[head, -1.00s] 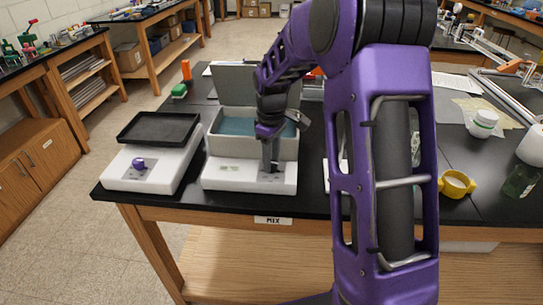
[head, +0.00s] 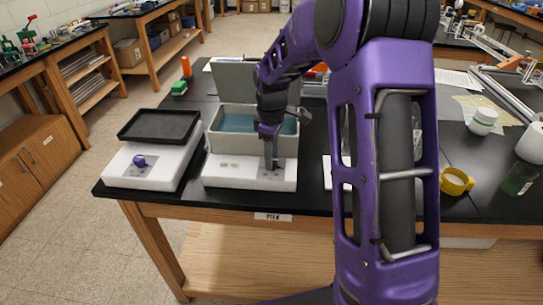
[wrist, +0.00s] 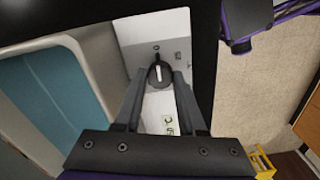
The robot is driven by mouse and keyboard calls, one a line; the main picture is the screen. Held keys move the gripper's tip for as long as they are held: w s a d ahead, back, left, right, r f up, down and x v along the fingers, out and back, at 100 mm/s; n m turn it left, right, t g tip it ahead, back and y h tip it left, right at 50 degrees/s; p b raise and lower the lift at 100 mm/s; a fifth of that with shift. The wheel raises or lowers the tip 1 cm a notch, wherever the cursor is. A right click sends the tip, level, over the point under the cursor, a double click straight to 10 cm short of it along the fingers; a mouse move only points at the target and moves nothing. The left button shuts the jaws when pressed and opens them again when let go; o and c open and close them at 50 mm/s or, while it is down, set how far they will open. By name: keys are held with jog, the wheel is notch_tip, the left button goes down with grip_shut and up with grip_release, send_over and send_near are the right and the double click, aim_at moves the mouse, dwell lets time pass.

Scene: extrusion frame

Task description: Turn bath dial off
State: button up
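The water bath (head: 212,142) is a grey basin with blue water and a raised lid, on a white base at the bench front. Its dial (wrist: 158,73) is a black knob with a white pointer line, on the light front panel in the wrist view. The line runs nearly along the direction of my fingers. My gripper (wrist: 160,77) is open, with one finger on each side of the dial and narrow gaps seeming to show. In the head view my gripper (head: 270,165) is low over the panel and hides the dial. Green display marks (wrist: 168,125) show on the panel.
A white device with a black tray (head: 159,125) and a purple knob (head: 140,161) stands left of the bath. A yellow mug (head: 456,181), a white tub (head: 482,121) and a green bottle (head: 520,179) stand at the right. The bench front edge is close to the bath.

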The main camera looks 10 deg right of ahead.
jog(key=o, duration=0.4)
notch_tip(320, 180, up, 17)
jog(key=shift+r, duration=0.2)
dwell(0.3)
